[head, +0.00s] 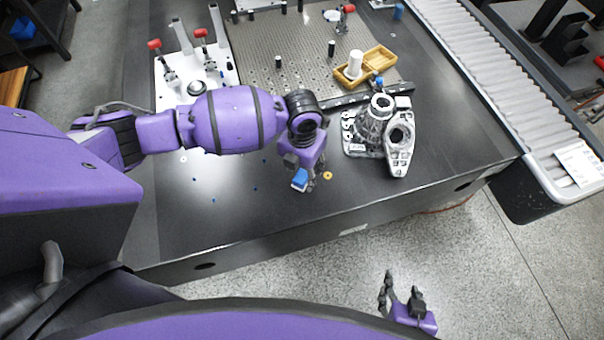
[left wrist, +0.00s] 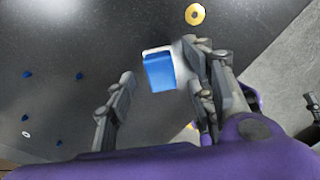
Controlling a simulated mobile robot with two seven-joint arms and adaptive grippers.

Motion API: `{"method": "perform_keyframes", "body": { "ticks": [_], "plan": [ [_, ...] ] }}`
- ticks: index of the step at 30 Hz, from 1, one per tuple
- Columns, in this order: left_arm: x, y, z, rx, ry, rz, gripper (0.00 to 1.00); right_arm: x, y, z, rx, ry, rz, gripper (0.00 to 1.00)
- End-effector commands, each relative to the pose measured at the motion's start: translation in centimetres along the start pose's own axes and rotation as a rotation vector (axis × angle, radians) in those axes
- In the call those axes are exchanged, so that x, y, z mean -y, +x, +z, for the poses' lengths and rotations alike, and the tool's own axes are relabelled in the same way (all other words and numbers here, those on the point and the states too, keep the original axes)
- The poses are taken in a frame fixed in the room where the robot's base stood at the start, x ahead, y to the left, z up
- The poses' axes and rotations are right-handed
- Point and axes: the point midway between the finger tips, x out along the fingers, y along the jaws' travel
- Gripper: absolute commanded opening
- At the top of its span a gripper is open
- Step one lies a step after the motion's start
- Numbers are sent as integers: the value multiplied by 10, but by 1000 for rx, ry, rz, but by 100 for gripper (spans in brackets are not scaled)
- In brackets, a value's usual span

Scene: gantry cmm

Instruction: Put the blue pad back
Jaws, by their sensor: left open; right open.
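The blue pad (head: 300,178) is a small blue block with a white part beside it, near the front edge of the dark table. It also shows in the left wrist view (left wrist: 159,72), in the space between my left fingers and closer to the right-hand finger. My left gripper (head: 309,182) is open and reaches down right at the pad; I cannot tell whether a finger touches it. The left fingers partly hide the white part. My right gripper (head: 402,294) is open and empty, low in front of the table over the floor.
A yellow ring (head: 327,175) lies just right of the pad. A grey metal casting (head: 375,135) stands further right. Small blue dots (left wrist: 79,76) mark the bare tabletop at left. Behind are a perforated plate (head: 285,50), red-handled clamps (head: 202,42) and an open wooden box (head: 377,57).

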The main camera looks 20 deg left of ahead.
Motion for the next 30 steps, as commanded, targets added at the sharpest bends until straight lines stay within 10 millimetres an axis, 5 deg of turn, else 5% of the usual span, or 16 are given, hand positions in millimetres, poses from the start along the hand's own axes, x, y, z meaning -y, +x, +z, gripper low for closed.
{"method": "perform_keyframes", "body": {
  "ticks": [6, 12, 30],
  "plan": [
    [0, -51, 2, 6, 1, 1, 49, 2, 0, -4, -6, 0, -3, 49],
    [0, -79, 1, 2, -1, 0, 49, 3, 2, -8, -11, -1, -6, 49],
    [0, -87, 1, 1, -1, 0, 49, 3, 2, -8, -11, -2, -7, 49]
  ]
}}
